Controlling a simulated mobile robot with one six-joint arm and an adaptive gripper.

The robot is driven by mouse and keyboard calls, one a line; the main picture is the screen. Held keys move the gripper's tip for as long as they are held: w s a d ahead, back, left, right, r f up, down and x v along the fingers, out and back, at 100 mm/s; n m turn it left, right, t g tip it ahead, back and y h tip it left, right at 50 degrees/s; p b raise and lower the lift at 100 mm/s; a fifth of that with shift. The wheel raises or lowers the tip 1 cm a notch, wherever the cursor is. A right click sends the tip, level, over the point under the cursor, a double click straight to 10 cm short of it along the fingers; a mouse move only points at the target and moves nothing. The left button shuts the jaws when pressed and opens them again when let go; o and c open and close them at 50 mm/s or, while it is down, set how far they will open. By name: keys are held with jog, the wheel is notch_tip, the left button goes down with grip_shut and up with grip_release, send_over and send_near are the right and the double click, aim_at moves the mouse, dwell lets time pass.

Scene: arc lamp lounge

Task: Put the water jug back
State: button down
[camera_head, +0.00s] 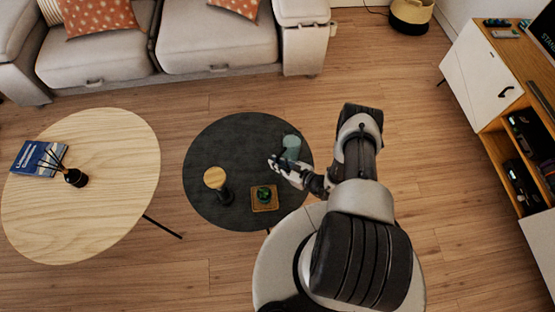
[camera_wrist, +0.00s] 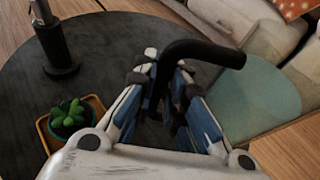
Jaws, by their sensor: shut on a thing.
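The water jug shows in the head view as a small grey-teal vessel (camera_head: 292,143) over the right part of the round black table (camera_head: 225,131). In the wrist view its pale teal body (camera_wrist: 262,100) is at the right and its black curved handle (camera_wrist: 205,49) reaches between my fingers. I cannot tell whether the jug's base touches the table.
A small green plant on a square wooden tray (camera_head: 256,206) and a black-stemmed, wooden-topped object (camera_head: 215,179) stand on the black table. A light wood table (camera_head: 110,150) with a blue book (camera_head: 38,158) is left. A sofa (camera_head: 220,50) is behind, a media cabinet (camera_head: 478,75) right.

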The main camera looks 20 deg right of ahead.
jog(key=shift+w+f+b, duration=0.1)
jog(key=shift+f+b, duration=1.05)
jog(key=shift+f, duration=1.5)
jog(key=shift+r, duration=0.1)
jog(key=c, duration=1.6)
grip_release()
jog(key=shift+f, duration=0.25)
jog(key=shift+c, duration=0.2)
